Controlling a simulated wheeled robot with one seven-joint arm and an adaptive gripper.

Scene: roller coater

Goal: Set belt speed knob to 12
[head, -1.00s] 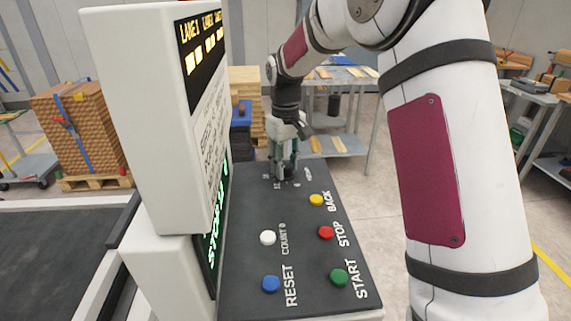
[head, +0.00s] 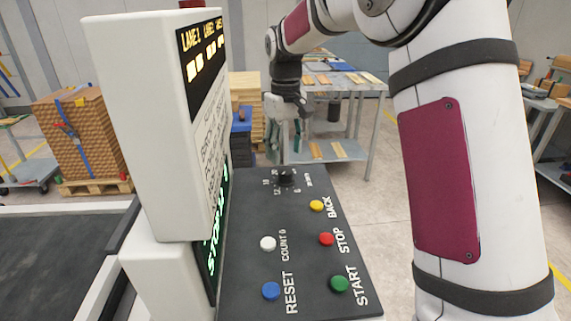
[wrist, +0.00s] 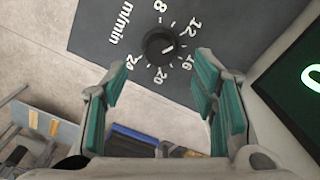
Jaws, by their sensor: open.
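The belt speed knob (head: 286,178) is a small black dial at the far end of the dark control panel (head: 250,210). In the wrist view the knob (wrist: 158,44) is ringed by white numbers, among them 8, 12, 16 and 20, with "m/min" beside them. A short white mark on it points to the right, towards the side of 12 and 16; I cannot tell exactly which value it meets. My gripper (head: 290,150) is above the knob, apart from it. In the wrist view my gripper (wrist: 161,70) has its green-padded fingers spread wide with nothing between them.
Coloured buttons stand nearer on the panel: yellow BACK (head: 316,206), red STOP (head: 326,239), green START (head: 339,284), white COUNT (head: 268,243) and blue RESET (head: 271,291). A tall white display housing (head: 150,120) borders the panel's left side.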

